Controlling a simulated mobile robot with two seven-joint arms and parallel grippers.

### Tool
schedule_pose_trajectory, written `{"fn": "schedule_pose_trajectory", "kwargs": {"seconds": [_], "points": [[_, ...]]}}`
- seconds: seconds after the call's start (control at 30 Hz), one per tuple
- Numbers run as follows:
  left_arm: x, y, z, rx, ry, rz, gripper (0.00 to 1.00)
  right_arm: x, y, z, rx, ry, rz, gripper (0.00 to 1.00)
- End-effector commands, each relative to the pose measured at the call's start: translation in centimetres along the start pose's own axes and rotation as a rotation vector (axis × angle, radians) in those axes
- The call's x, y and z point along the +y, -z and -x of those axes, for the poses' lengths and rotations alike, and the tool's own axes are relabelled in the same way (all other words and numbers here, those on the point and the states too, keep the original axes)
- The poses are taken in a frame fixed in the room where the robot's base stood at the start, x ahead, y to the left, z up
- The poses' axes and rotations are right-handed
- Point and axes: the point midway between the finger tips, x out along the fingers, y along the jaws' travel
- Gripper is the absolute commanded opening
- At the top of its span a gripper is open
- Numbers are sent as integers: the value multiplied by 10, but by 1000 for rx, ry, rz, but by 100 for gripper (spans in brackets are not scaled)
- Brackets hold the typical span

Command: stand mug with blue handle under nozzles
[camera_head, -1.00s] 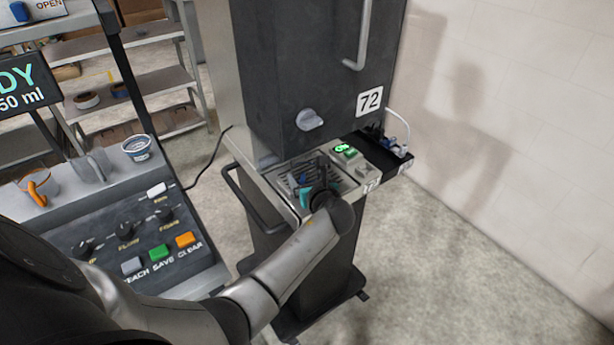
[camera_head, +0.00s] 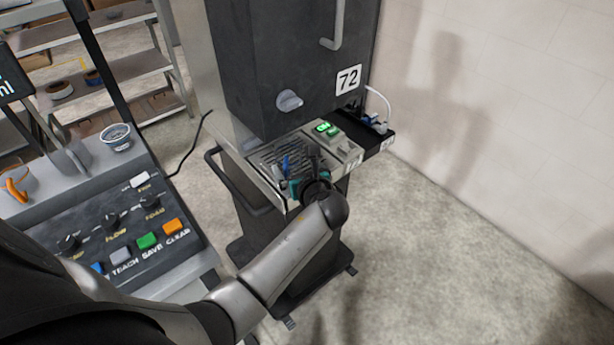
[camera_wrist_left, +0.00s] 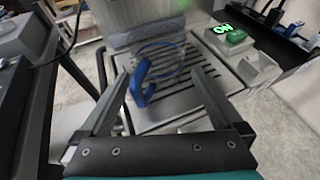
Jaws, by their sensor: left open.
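The mug with a blue handle (camera_wrist_left: 143,84) stands on the slatted drip grate (camera_wrist_left: 175,100) of the dispenser. Its body looks clear, with a blue rim at the top; the handle faces my gripper. In the head view its blue handle (camera_head: 285,163) shows small over the grate (camera_head: 270,155). My left gripper (camera_wrist_left: 160,72) is open, its two fingers spread to either side of the handle and apart from it. In the head view my left gripper (camera_head: 305,172) is over the grate's front edge. The nozzles are not visible. My right gripper is not in view.
The dispenser body (camera_head: 290,60), marked 72, rises behind the grate. A lit green display (camera_head: 325,127) is right of the grate. A rail (camera_head: 225,175) runs along its left side.

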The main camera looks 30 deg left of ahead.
Motion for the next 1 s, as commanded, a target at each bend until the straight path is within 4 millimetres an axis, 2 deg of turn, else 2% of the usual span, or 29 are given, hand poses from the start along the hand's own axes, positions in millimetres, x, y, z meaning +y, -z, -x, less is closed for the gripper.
{"fn": "schedule_pose_trajectory", "kwargs": {"seconds": [0.1,0.3,0.5,0.83,0.87,0.93,0.97,1.0], "points": [[0,-2,30,1,3,1,100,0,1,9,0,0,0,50],[0,-1,74,2,2,1,100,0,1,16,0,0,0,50],[0,0,98,0,1,0,100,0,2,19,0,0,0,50],[0,5,103,8,3,5,100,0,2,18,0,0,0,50],[0,10,102,16,8,11,100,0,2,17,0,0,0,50],[-1,33,96,54,23,36,100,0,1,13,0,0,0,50],[-1,47,92,78,32,55,100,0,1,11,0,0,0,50],[-1,70,87,119,44,88,100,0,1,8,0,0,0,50]]}}
